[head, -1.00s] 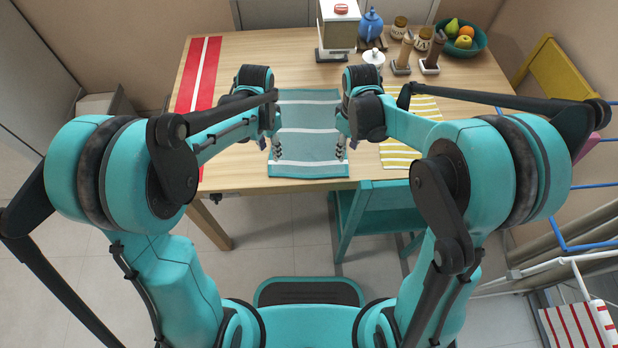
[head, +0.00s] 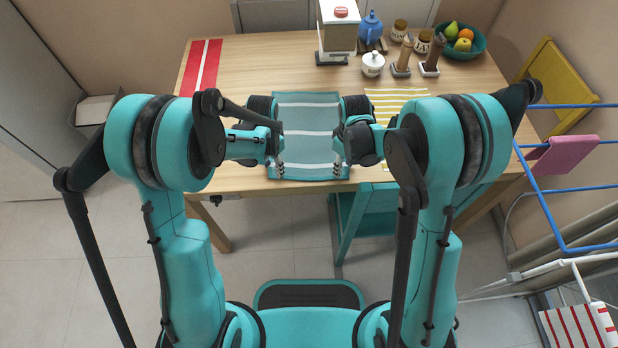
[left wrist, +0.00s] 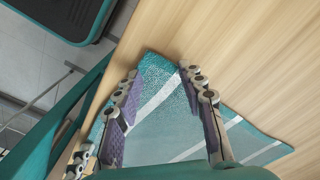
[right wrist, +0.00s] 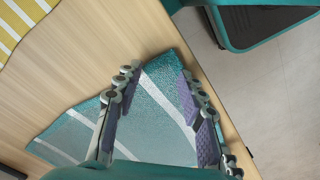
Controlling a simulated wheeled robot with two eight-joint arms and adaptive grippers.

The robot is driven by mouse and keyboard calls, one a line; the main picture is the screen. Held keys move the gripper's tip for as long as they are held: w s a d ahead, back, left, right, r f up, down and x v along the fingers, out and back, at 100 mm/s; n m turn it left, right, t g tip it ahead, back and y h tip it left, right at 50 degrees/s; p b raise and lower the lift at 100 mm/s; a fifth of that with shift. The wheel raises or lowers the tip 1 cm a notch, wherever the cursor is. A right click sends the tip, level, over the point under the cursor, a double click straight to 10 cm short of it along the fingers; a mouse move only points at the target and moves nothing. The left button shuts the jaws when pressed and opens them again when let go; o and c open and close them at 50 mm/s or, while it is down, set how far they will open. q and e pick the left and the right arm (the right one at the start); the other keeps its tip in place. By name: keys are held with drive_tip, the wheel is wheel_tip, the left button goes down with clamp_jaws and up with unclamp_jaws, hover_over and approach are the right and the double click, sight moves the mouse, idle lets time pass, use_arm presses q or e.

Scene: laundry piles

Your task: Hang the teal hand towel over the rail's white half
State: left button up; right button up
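The teal hand towel (head: 307,112), with white stripes, lies spread on the table, its near edge close to the table's front edge. My left gripper (head: 280,170) is at its near left corner. In the left wrist view the left gripper (left wrist: 160,92) is open, with the towel corner (left wrist: 165,75) between its spread fingers. My right gripper (head: 341,170) is at the near right corner. In the right wrist view the right gripper (right wrist: 157,85) is also open around the corner (right wrist: 160,75). The rail at the right has blue bars (head: 545,205) and white bars (head: 575,261).
A pink cloth (head: 566,156) hangs on the blue part. A red-striped white cloth (head: 580,326) is at lower right. A yellow-striped cloth (head: 395,100) lies right of the towel, a red runner (head: 200,68) left. A teal chair (head: 362,215) stands at the table's front (head: 240,187).

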use_arm(q)
drive_tip(key=shift+f+b, duration=0.3)
drive_tip(key=shift+b, duration=0.05)
use_arm(e)
drive_tip(key=shift+f, duration=0.3)
use_arm(q)
drive_tip(key=shift+r, duration=0.15)
drive_tip(key=c, duration=0.5)
use_arm(e)
drive_tip(key=shift+r, duration=0.15)
drive_tip(key=c, duration=0.5)
use_arm(q)
clamp_jaws()
use_arm(e)
clamp_jaws()
use_arm(q)
drive_tip(key=shift+p, duration=0.3)
